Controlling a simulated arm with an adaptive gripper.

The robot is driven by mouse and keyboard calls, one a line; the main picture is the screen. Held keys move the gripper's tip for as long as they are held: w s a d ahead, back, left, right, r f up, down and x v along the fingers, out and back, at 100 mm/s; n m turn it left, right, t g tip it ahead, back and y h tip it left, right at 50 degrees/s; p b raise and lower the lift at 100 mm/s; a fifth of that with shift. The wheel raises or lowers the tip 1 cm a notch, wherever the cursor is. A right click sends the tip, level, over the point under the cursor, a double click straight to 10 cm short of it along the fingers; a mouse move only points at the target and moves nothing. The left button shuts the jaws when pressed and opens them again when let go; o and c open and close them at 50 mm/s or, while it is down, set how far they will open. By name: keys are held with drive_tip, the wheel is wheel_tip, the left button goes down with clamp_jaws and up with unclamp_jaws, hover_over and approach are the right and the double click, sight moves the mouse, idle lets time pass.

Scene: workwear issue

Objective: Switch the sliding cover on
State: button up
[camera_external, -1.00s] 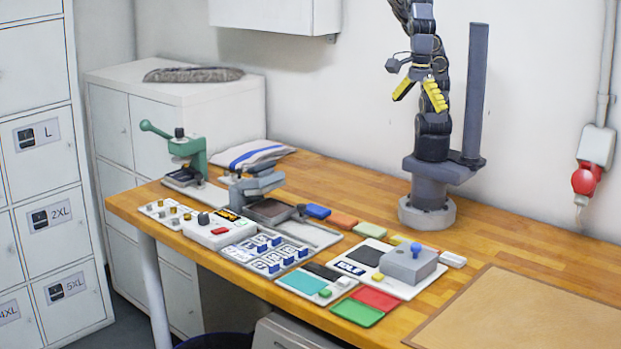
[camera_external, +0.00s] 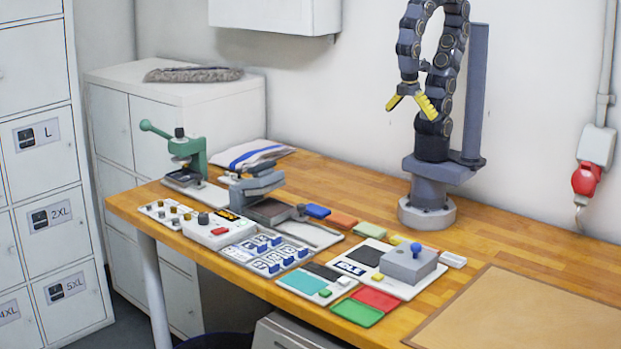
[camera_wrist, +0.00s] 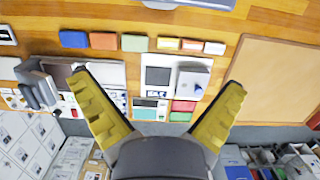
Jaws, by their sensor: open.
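The sliding cover looks to be the grey block with a blue knob (camera_external: 411,264). It sits on the right part of a white base plate (camera_external: 345,268), beside a dark square and a small label. A small yellow piece (camera_external: 378,277) is at its front left. In the wrist view the grey block (camera_wrist: 193,82) lies between my fingers, nearer the right one, well beyond the tips. My gripper (camera_external: 410,107) is open and empty, high above the back of the table and apart from the cover. Its yellow fingers (camera_wrist: 158,85) are spread wide in the wrist view.
Colored blocks, including a blue one (camera_external: 317,211) and an orange one (camera_external: 343,221), lie behind the plate. Red (camera_external: 377,298) and green (camera_external: 357,313) pads lie in front. Presses and panels fill the left; a brown mat (camera_external: 530,315) lies bare at right.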

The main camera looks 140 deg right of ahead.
drive_tip(key=shift+w, duration=0.25)
drive_tip(key=c, duration=1.3)
drive_tip(key=shift+w+a+r, duration=0.1)
drive_tip(key=shift+w+r, duration=0.05)
drive_tip(key=shift+w, duration=0.4)
clamp_jaws()
drive_tip(key=w+a+f+n+h, duration=0.1)
drive_tip(key=w+a+n, duration=0.25)
drive_tip(key=w, duration=0.35)
drive_tip(key=w+a+f+n+h, duration=0.15)
drive_tip(key=w+a, duration=0.25)
drive_tip(key=w, duration=0.4)
drive_tip(key=w+a+f+n, duration=0.3)
drive_tip(key=a+f, duration=0.2)
drive_tip(key=a, duration=0.3)
drive_tip(key=w+a+f+n, duration=0.3)
drive_tip(key=a+f+n, duration=0.1)
drive_tip(key=a, duration=0.4)
drive_tip(key=shift+w+f+n+h, duration=0.3)
drive_tip(key=shift+w+f+h, duration=0.05)
drive_tip(key=shift+f, duration=0.35)
